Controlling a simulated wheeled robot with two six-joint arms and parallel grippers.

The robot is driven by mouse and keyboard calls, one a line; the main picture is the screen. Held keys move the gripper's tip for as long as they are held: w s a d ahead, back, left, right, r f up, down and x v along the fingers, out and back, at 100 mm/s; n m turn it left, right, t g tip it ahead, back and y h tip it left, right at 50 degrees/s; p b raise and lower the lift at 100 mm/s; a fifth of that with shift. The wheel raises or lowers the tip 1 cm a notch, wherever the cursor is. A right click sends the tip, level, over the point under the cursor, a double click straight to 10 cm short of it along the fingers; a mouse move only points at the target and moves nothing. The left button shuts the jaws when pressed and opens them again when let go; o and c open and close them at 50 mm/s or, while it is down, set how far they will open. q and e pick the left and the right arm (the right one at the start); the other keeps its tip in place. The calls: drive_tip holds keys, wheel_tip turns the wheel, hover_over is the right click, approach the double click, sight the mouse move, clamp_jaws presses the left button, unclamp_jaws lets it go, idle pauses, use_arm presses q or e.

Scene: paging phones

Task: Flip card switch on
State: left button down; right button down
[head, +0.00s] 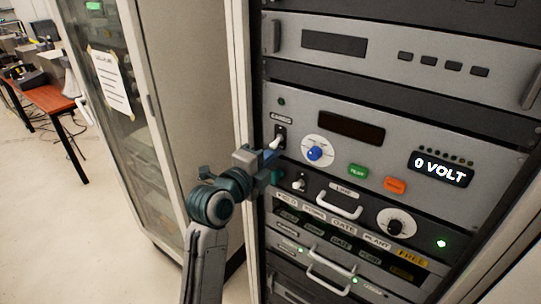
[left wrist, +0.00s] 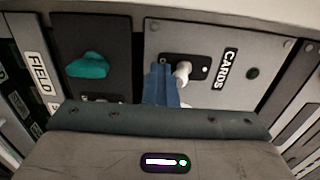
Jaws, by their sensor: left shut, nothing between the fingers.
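The card switch (head: 276,142) is a white toggle on a dark plate below a small label at the upper left of the grey panel. It also shows in the left wrist view (left wrist: 182,72), beside the "CARDS" label (left wrist: 228,70), and its lever leans away from that label, downward on the panel. My left gripper (head: 270,161) is at the panel's left edge, just below the toggle. In the left wrist view its blue fingers (left wrist: 160,86) are shut and empty, beside the lever. I cannot tell whether they touch it. My right gripper is not in view.
A dark round lamp (left wrist: 253,73) sits past the CARDS label. A blue knob (head: 315,153), green button (head: 358,171), orange button (head: 395,185) and "0 VOLT" display (head: 441,169) are to the right. A second toggle (head: 299,183) and a handle (head: 339,206) sit below.

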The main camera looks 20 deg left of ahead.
use_arm(q)
drive_tip(key=shift+r+p, duration=0.3)
drive_tip(key=shift+r, duration=0.25)
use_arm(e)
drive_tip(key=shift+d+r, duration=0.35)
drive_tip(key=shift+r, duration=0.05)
use_arm(q)
drive_tip(key=shift+f, duration=0.15)
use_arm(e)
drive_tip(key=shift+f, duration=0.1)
use_arm(q)
drive_tip(key=v, duration=0.8)
drive_tip(key=shift+f+b, duration=0.4)
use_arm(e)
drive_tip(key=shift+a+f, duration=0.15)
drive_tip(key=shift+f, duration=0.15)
